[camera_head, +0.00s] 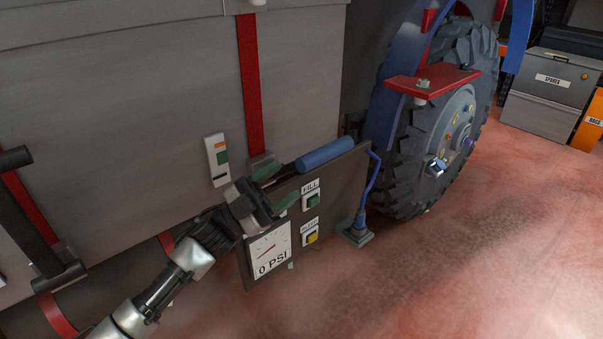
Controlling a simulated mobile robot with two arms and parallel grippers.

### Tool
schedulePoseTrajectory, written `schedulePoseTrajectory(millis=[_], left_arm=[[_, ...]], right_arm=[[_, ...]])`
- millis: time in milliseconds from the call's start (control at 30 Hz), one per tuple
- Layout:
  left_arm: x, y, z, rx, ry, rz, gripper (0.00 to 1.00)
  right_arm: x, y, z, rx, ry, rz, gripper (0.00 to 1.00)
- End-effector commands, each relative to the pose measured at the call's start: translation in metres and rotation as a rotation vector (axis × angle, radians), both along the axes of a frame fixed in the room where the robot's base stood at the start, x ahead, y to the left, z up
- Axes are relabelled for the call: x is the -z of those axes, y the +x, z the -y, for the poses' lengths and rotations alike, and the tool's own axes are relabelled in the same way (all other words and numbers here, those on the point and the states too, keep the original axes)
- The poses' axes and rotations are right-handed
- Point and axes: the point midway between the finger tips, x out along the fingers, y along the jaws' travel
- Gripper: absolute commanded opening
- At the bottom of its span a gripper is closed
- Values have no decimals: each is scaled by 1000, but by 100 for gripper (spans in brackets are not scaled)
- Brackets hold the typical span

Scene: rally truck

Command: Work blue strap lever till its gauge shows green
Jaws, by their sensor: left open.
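The blue strap lever (325,153) is a blue cylindrical grip on a dark arm. It sticks out to the right from near the lower end of a red strap (248,85). A small white gauge plate (217,160) with orange and green patches is left of the strap; I cannot tell its exact reading. My left gripper (283,184) is open and empty, its green-tipped fingers left of and below the blue grip. It appears apart from the grip and partly covers the view of the lever's base. My right gripper is not in view.
A dark panel (343,187) with FILL (312,200) and yellow (311,237) buttons and a 0 PSI dial (270,252) is close to the gripper. A black-handled lever (36,220) is at left. A big wheel (440,130) stands right; the floor at lower right is clear.

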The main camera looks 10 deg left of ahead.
Motion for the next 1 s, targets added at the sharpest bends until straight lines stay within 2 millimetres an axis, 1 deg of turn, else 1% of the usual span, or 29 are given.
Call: schedulePoseTrajectory(millis=[33, 133, 233, 367, 767, 867, 967, 1000], left_arm=[[9, -4, -7, 0, 3, -1, 55], [16, -8, -17, 0, 1, -1, 55], [21, -11, -23, 1, 1, 0, 55], [22, -12, -26, 1, 0, 1, 55], [24, -11, -27, -5, -1, -6, 55], [42, 0, -32, -52, -9, -64, 55], [86, 20, -45, -159, -17, -194, 55], [112, 28, -52, -213, -18, -264, 55]], right_arm=[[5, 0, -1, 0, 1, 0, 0], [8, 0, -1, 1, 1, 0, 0], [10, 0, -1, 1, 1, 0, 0], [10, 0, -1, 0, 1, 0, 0], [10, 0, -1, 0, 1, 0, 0], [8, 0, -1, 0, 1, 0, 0], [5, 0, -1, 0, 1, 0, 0], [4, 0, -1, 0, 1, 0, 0]])
